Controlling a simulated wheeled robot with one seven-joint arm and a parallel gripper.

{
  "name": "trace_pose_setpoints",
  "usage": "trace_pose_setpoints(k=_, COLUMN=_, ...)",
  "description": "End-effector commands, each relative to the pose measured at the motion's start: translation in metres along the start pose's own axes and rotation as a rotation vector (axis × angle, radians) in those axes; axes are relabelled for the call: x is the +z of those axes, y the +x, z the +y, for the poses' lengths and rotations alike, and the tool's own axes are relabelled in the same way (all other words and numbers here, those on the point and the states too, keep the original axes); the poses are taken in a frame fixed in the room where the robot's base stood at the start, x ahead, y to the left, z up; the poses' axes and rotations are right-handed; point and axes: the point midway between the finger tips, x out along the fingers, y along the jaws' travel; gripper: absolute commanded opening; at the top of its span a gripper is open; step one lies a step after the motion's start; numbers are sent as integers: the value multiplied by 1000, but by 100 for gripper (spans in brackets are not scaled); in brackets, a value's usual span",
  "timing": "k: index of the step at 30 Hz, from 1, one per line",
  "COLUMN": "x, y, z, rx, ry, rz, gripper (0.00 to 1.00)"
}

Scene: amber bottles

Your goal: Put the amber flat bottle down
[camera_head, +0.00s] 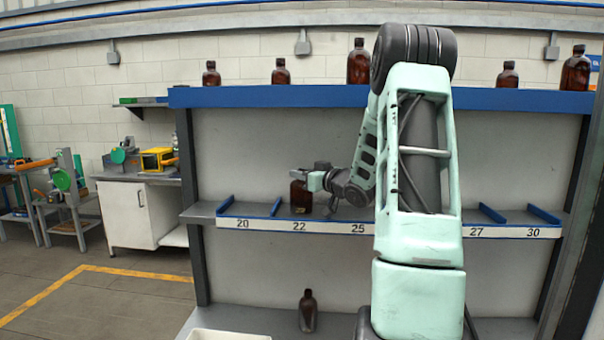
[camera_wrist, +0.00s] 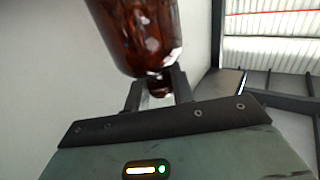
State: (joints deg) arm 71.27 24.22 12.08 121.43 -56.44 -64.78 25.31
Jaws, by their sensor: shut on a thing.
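My gripper (camera_head: 318,178) reaches in over the middle shelf (camera_head: 200,211) from the right. It is shut on the amber flat bottle (camera_head: 300,197), by the neck near its dark cap. The bottle is upright above the label 22, and I cannot tell whether its base touches the shelf. In the wrist view the bottle's body (camera_wrist: 137,32) fills the top, with its neck between the two fingers of my gripper (camera_wrist: 158,88). My arm hides the shelf's middle right part.
Blue dividers (camera_head: 276,206) stand on the middle shelf; the bay above 20 looks empty. Several amber bottles (camera_head: 358,62) stand on the blue top shelf (camera_head: 270,97). Another bottle (camera_head: 307,311) stands on the bottom shelf, near a white bin (camera_head: 228,335). A workbench (camera_head: 135,210) is at left.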

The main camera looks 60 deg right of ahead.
Motion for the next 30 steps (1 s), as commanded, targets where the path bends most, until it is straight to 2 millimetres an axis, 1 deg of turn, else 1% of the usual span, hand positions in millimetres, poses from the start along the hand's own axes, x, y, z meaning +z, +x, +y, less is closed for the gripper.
trace_pose_setpoints(k=6, x=4, y=0, z=0, rx=0, ry=-1, rz=0, gripper=0)
trace_pose_setpoints(k=7, x=2, y=0, z=0, rx=0, ry=0, rz=0, gripper=33)
trace_pose_setpoints(k=8, x=2, y=0, z=0, rx=0, ry=0, rz=0, gripper=41)
trace_pose_setpoints(k=9, x=2, y=0, z=0, rx=0, ry=0, rz=0, gripper=46)
trace_pose_setpoints(k=16, x=2, y=0, z=0, rx=0, ry=0, rz=-1, gripper=46)
trace_pose_setpoints(k=19, x=-2, y=0, z=0, rx=0, ry=0, rz=0, gripper=46)
trace_pose_setpoints(k=20, x=0, y=-3, z=1, rx=1, ry=-1, rz=-1, gripper=46)
trace_pose_setpoints(k=23, x=2, y=-16, z=1, rx=3, ry=-4, rz=-1, gripper=46)
trace_pose_setpoints(k=26, x=3, y=-35, z=1, rx=4, ry=-5, rz=0, gripper=46)
trace_pose_setpoints(k=30, x=4, y=-66, z=1, rx=4, ry=-4, rz=-1, gripper=46)
